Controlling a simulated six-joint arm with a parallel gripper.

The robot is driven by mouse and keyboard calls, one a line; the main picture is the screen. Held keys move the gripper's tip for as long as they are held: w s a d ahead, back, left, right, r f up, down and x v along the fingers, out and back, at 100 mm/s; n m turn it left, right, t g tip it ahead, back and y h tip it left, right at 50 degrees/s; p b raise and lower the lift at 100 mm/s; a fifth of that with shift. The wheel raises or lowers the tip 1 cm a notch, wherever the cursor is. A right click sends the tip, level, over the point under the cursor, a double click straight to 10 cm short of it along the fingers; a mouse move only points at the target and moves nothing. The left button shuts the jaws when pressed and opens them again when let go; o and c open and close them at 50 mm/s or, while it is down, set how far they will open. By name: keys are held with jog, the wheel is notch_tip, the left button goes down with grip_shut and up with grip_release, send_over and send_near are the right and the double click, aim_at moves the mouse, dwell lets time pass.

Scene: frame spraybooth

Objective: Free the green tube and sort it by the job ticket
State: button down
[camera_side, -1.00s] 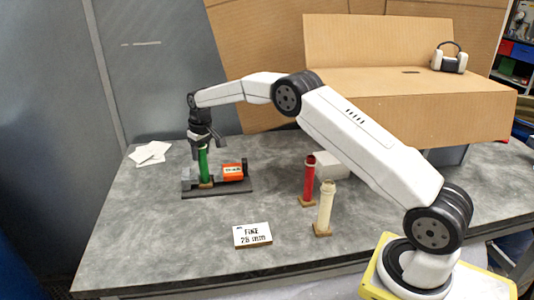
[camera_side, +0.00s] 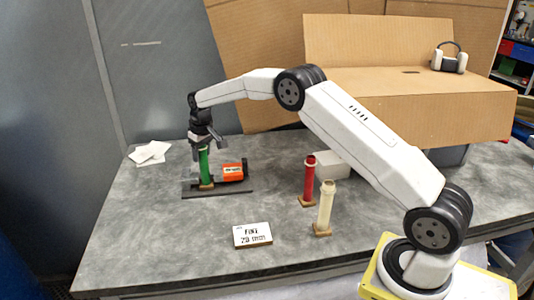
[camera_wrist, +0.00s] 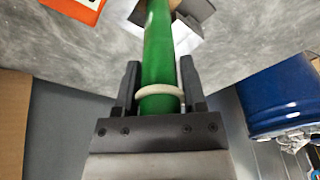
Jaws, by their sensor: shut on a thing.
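The green tube (camera_side: 204,167) stands upright on a dark base plate (camera_side: 235,194) at the left of the table. My gripper (camera_side: 203,146) is over its top and shut on it. In the wrist view the green tube (camera_wrist: 158,60) runs between the two fingers (camera_wrist: 158,90), with a pale ring around it near the palm. The tube's foot is close to grey clamp-like parts (camera_side: 190,178) on the plate. An orange block (camera_side: 233,172) lies on the plate to its right. The job ticket (camera_side: 252,235) lies at the front; it appears to read "FINE 78 mm", partly blurred.
A red tube (camera_side: 308,180) and a cream tube (camera_side: 325,208) stand on small brown bases in the middle. A white box (camera_side: 333,165) is behind them. White papers (camera_side: 150,153) lie at the back left. A large cardboard box (camera_side: 410,105) stands behind. The front left table is clear.

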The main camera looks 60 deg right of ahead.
jog(key=shift+s+a, duration=0.4)
jog(key=shift+s, duration=0.05)
jog(key=shift+s+a, duration=0.2)
jog(key=shift+a, duration=0.1)
jog(key=shift+s+a, duration=1.15)
jog(key=shift+r, duration=3.6)
